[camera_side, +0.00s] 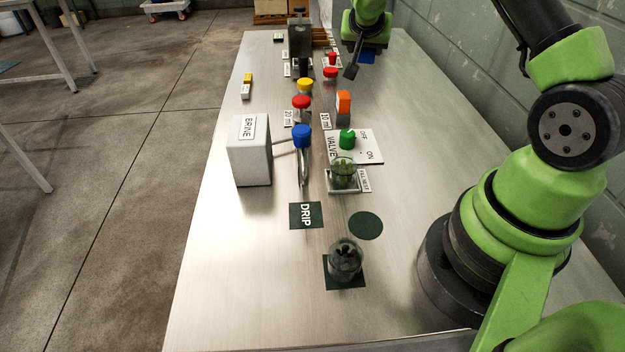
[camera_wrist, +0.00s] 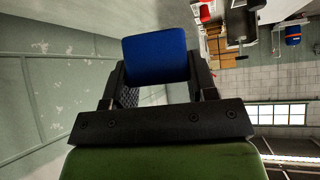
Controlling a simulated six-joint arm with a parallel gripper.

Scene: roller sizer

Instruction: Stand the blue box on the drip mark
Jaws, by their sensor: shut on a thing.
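The blue box (camera_wrist: 155,57) is held between the two fingers of my gripper (camera_wrist: 154,92) in the wrist view.
A white BRINE block (camera_side: 250,150) with a blue-knobbed tap (camera_side: 302,137) stands beyond the drip mark. A glass on the fillwrit tray (camera_side: 343,173) and a glass jar (camera_side: 345,260) stand nearby. A dark round mark (camera_side: 365,226) is bare.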

